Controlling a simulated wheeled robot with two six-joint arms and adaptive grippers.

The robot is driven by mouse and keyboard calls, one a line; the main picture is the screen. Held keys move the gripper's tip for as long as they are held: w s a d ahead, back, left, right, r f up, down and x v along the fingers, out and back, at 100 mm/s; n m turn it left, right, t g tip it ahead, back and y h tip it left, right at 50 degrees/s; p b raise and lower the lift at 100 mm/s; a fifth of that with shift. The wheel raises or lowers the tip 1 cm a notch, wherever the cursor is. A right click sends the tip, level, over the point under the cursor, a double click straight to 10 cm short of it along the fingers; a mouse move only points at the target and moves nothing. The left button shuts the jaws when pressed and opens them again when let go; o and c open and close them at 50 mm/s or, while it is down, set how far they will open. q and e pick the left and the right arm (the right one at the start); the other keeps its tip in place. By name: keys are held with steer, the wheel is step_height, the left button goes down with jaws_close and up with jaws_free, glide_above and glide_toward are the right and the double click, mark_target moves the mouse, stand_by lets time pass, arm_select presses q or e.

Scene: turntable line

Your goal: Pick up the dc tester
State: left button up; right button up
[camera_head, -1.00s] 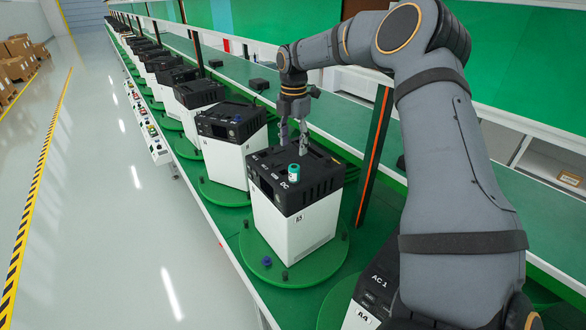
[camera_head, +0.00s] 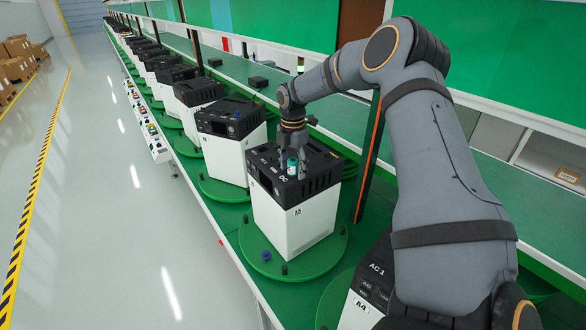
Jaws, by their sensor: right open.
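A small teal and white cylinder (camera_head: 292,167), which looks like the dc tester, stands upright on the black top of a white unit (camera_head: 290,228), beside a "DC" label. My right gripper (camera_head: 293,163) points down at it from above, fingers open. One finger shows on each side of the cylinder. I cannot tell whether they touch it. My left gripper is not in view.
The unit stands on a green round turntable (camera_head: 262,268) with small pegs at its edge. A dark post with an orange stripe (camera_head: 368,158) stands close on the right.

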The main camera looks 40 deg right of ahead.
steer(key=shift+w+f, duration=0.1)
steer(key=shift+f, duration=0.05)
steer(key=shift+c, duration=0.7)
steer(key=c, duration=1)
jaws_close()
steer(key=shift+r, duration=0.35)
step_height(320, 180, up, 2)
steer(key=shift+r+b, duration=0.25)
steer(key=shift+b, duration=0.65)
steer(key=s+a+r+b, duration=0.7)
steer(key=s+a+r, duration=0.1)
steer(key=s, duration=0.3)
steer(key=shift+s+r, duration=0.15)
